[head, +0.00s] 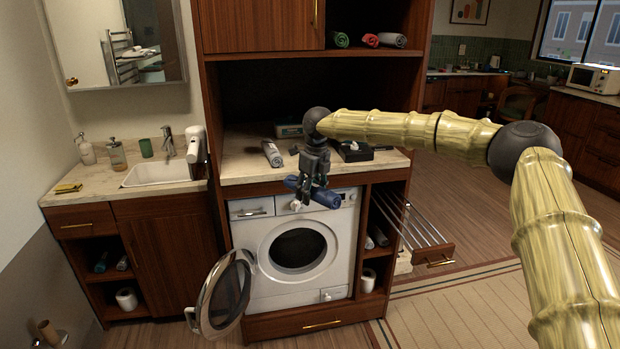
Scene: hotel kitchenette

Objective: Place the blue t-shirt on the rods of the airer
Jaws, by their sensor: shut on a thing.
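The blue t-shirt (328,198) is a rolled blue bundle, held in front of the top of the washing machine. My gripper (307,191) points down and is shut on the roll near its middle, with ends showing on both sides. The airer (413,222) is a pull-out rack of several metal rods with a wooden front and brass handle, extended to the right of the washing machine. Its rods look bare. My gripper is to the left of the airer and higher than it.
The washing machine (298,250) has its round door (222,292) swung open at left. On the counter (250,176) are a grey roll (272,153) and a black box (356,151). Coloured rolls (370,40) lie on the upper shelf. Floor right of the airer is clear.

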